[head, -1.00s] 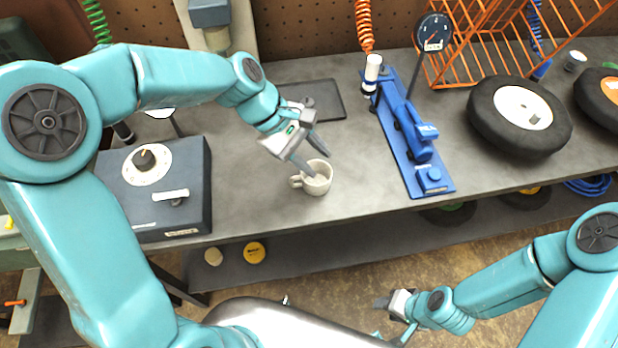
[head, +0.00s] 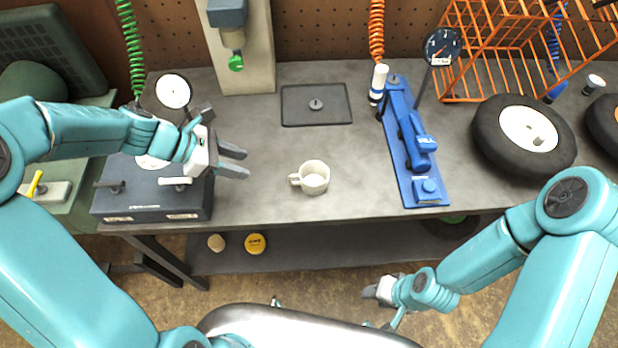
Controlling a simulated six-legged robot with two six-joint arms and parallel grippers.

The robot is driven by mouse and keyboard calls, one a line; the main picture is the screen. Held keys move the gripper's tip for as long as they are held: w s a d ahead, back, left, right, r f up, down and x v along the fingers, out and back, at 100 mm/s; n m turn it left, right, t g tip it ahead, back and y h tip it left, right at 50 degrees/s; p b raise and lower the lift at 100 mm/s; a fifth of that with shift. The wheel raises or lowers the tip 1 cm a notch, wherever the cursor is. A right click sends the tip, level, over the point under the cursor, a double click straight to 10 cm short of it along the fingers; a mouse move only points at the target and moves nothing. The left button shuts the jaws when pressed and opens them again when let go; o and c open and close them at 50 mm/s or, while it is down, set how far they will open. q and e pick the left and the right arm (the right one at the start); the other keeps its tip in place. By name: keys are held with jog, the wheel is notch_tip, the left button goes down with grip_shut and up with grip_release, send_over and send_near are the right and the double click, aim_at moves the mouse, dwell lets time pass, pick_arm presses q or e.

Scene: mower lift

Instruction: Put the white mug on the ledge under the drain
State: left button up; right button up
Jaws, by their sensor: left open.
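The white mug (head: 314,180) stands upright on the grey workbench, near its front edge, with its handle to the left. My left gripper (head: 241,163) is open and empty, to the left of the mug and apart from it, with its fingers pointing right. A spout with a green tip (head: 235,62), perhaps the drain, hangs from a blue-grey box on a pale panel at the back. I cannot tell which surface is the ledge. My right gripper (head: 377,291) is low in front of the bench, small in view; its finger gap is unclear.
A flat dark tray (head: 292,116) with a knob lies behind the mug. A dark box with levers (head: 150,200) is under my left gripper. A blue tool stand (head: 411,165), a wheel (head: 490,130) and an orange rack (head: 480,98) are at right. Bench around the mug is clear.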

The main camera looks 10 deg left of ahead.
pick_arm(q)
jog(key=a, duration=0.1)
send_near(287, 187)
jog(key=shift+w+d+r+b, duration=0.1)
jog(key=shift+w+d+b, duration=0.1)
jog(key=shift+w+d, duration=0.3)
jog(key=shift+w+d+r+b, duration=0.15)
jog(key=shift+w+d+b, duration=0.05)
jog(key=shift+d, duration=0.5)
jog(key=shift+w+d+f, duration=0.1)
jog(key=shift+d+f, duration=0.25)
jog(key=shift+d, duration=0.15)
jog(key=x, duration=0.4)
jog(key=shift+w+d+f, duration=0.1)
jog(key=shift+d+f, duration=0.15)
jog(key=shift+c, duration=0.3)
grip_shut()
